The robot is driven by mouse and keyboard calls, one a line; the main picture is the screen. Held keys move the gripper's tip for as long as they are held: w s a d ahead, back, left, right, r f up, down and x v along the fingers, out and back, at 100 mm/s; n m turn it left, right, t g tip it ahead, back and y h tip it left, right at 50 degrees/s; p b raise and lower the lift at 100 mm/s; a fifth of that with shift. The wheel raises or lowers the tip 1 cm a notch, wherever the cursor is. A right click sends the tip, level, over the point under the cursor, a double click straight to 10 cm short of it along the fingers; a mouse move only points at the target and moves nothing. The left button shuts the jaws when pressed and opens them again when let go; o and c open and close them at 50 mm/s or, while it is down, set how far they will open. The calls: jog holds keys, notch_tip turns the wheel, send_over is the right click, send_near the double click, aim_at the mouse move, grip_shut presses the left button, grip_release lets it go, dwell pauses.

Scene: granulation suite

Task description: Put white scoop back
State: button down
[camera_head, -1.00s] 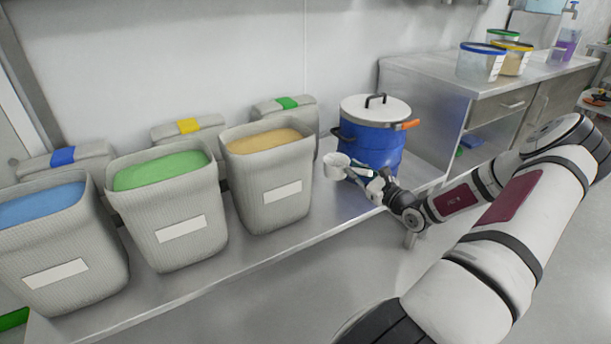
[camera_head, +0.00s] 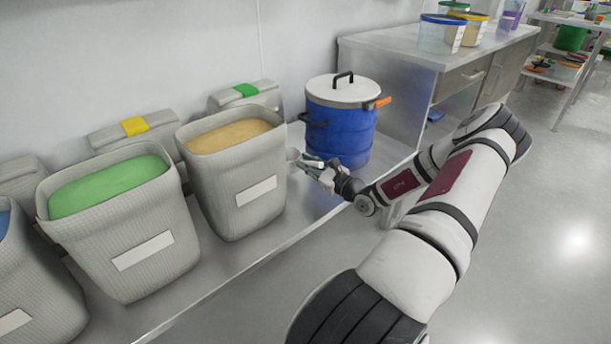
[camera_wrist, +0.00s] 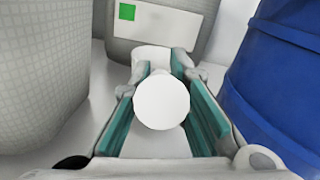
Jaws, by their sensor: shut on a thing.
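My gripper (camera_head: 304,162) is low between the tan-filled bin and the blue drum, above the steel bench. In the wrist view my gripper (camera_wrist: 168,80) has its teal-padded fingers shut on the white scoop (camera_wrist: 162,102). A round white end of the scoop faces the wrist camera, and a white cup-like part shows just beyond the fingertips. In the head view the scoop is mostly hidden by the fingers and the bin edge. The bin with tan powder (camera_head: 240,138) is just left of the gripper. The blue drum (camera_head: 345,132) with a white lid is just right.
The bin with green powder (camera_head: 112,187) stands further left, and a blue-filled bin (camera_head: 5,225) is cut off at the left edge. Lids with yellow and green tabs (camera_head: 245,91) are behind. A steel cabinet (camera_head: 420,55) carries clear tubs (camera_head: 442,33). Open floor lies right.

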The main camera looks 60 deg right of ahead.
aim_at(295, 164)
jog(key=shift+f+b, duration=0.6)
jog(key=shift+f, duration=0.9)
jog(key=shift+f, duration=0.15)
jog(key=c, duration=1.5)
grip_release()
jog(key=shift+c, duration=0.2)
jog(key=shift+s+r, duration=0.1)
jog(key=shift+r, duration=0.1)
jog(key=s+p, duration=0.1)
jog(key=s, duration=0.3)
jog(key=s+a+p, duration=0.1)
jog(key=s, duration=0.2)
jog(key=s+a+p, duration=0.1)
jog(key=s, duration=0.3)
jog(key=shift+s+f+p, duration=0.1)
jog(key=shift+s+p, duration=0.2)
jog(key=shift+s, duration=0.05)
jog(key=shift+s, duration=0.1)
